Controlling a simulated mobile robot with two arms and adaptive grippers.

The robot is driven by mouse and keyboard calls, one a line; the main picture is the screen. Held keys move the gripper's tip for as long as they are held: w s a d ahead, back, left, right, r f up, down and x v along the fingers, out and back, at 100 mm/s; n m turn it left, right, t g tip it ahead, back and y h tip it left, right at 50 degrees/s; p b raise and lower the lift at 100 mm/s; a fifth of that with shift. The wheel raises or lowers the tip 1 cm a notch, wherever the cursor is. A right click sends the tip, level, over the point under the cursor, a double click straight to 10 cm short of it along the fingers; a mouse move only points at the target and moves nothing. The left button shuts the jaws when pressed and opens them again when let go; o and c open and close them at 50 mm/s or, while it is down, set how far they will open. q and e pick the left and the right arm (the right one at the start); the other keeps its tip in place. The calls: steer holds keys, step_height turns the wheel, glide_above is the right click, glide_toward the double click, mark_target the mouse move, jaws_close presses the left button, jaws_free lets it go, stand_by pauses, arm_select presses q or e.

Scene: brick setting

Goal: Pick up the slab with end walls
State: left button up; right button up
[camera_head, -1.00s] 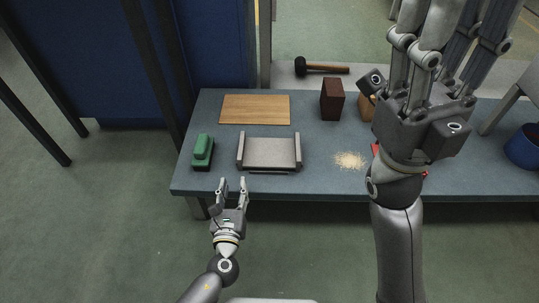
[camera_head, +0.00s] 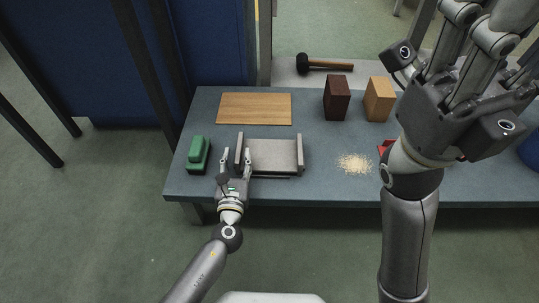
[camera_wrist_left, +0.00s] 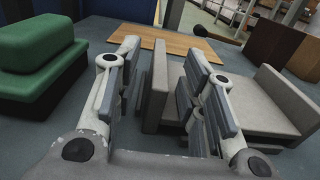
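The slab with end walls (camera_head: 275,156) is a grey piece with an upright wall at each end, lying near the front edge of the table. Its left end wall (camera_wrist_left: 157,88) stands between the fingers of my left gripper (camera_head: 236,158). In the left wrist view my left gripper (camera_wrist_left: 157,85) is open, one finger on either side of that wall. A gap shows on the left finger's side; contact on the right finger's side is unclear. My right gripper (camera_head: 480,70) is raised large at the right, its fingertips cut off.
A green block-like tool (camera_head: 198,154) lies left of the slab. A wooden board (camera_head: 255,109) lies behind it. A dark brick (camera_head: 336,98), an orange-brown brick (camera_head: 379,99) and a sandy pile (camera_head: 354,163) are to the right. A mallet (camera_head: 325,65) lies beyond the table.

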mark_target(239, 147)
arm_select(q)
steer(key=w+b, duration=0.1)
steer(key=w, duration=0.3)
steer(key=shift+w, duration=0.4)
jaws_close()
steer(key=shift+r, duration=0.1)
